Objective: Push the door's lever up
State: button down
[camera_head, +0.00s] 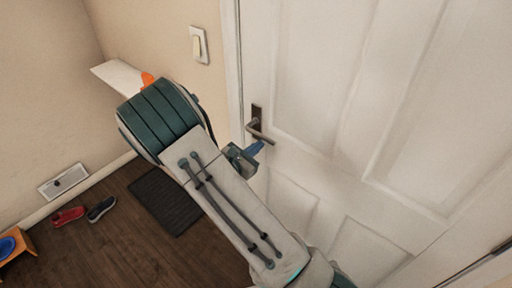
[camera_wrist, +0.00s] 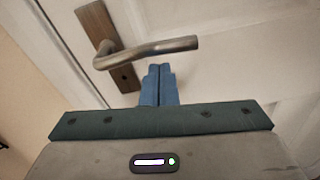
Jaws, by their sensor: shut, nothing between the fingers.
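The white panelled door (camera_head: 310,100) fills the right of the head view. Its metal lever (camera_head: 261,135) sticks out to the right from a dark backplate (camera_head: 256,117) near the door's left edge. In the wrist view the lever (camera_wrist: 160,47) runs right from the backplate (camera_wrist: 97,27) and looks roughly level. My gripper (camera_head: 257,148) has blue fingers, shut together and empty. In the wrist view the fingertips of my gripper (camera_wrist: 159,69) lie just under the middle of the lever. I cannot tell whether they touch it.
A light switch (camera_head: 199,45) is on the wall left of the door frame. A dark mat (camera_head: 167,201), a red shoe (camera_head: 68,216) and a dark shoe (camera_head: 101,209) lie on the wooden floor. A small wooden stool (camera_head: 14,246) stands at the lower left.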

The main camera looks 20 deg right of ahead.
jog(key=s+a+f+b, duration=0.2)
jog(key=s+a+b, duration=0.2)
jog(key=a, duration=0.5)
jog(key=shift+s+a+f, duration=0.25)
jog(key=shift+s, duration=0.75)
jog(key=shift+d, duration=0.1)
jog(key=s+d+r+m+g+y, duration=0.5)
jog(key=s+d+m+g, duration=0.5)
jog(key=s+m, duration=0.25)
jog(key=s+a+r+m+t+y, duration=0.3)
jog(key=s+r+m+y, duration=0.3)
jog(key=m+y, duration=0.3)
jog(key=shift+a+r+m+t, duration=0.3)
jog(key=shift+a+r+m, duration=0.15)
jog(key=shift+m, duration=0.1)
